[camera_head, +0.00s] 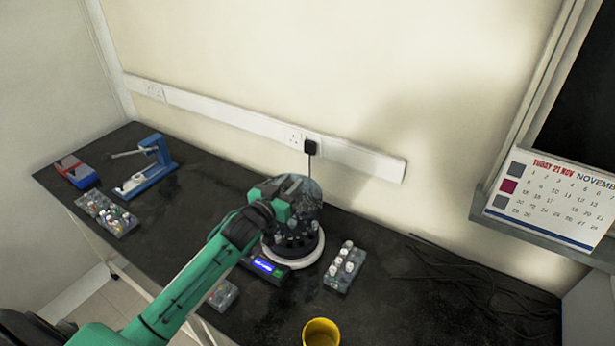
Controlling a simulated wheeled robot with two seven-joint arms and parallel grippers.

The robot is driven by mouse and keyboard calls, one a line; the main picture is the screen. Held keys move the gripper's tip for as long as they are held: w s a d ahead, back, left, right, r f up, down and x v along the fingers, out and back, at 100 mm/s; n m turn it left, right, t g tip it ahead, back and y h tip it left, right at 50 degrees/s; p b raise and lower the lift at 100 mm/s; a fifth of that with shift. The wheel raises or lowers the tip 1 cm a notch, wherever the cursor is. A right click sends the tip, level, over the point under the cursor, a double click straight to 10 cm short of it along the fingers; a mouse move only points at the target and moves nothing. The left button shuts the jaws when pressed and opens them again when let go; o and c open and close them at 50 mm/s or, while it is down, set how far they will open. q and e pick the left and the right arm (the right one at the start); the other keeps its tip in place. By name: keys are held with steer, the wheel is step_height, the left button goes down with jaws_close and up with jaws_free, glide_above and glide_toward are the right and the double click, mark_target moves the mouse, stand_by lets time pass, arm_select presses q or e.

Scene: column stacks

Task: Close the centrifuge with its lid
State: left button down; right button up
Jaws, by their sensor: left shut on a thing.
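The centrifuge (305,260) stands on the dark bench in the middle, a round body with a pale ring at its base and a lit blue display at its front left. Several tubes show in its open top. A dark, round, see-through lid (311,198) is above and behind the top, tilted up. My left gripper (290,192) is shut on the lid at its upper left side. The gripper and arm hide part of the lid and the centrifuge's left side. My right gripper is out of view.
A tube rack (343,268) stands close at the right, a yellow cup (321,333) at the front edge. Cables (480,285) lie at the right. A blue stand (150,172) and another rack (107,212) are at the left. The wall is close behind.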

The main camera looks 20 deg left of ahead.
arm_select(q)
steer(key=shift+w+a+f, duration=0.2)
steer(key=shift+w+f, duration=0.05)
steer(key=shift+w, duration=0.35)
steer(key=shift+f, duration=0.2)
steer(key=shift+f+b, duration=1.75)
steer(key=shift+b, duration=0.1)
steer(key=shift+p, duration=0.45)
steer(key=shift+f, duration=0.45)
steer(key=shift+f, duration=0.25)
steer(key=shift+f+b, duration=1.95)
steer(key=shift+f, duration=1.1)
steer(key=shift+f, duration=0.1)
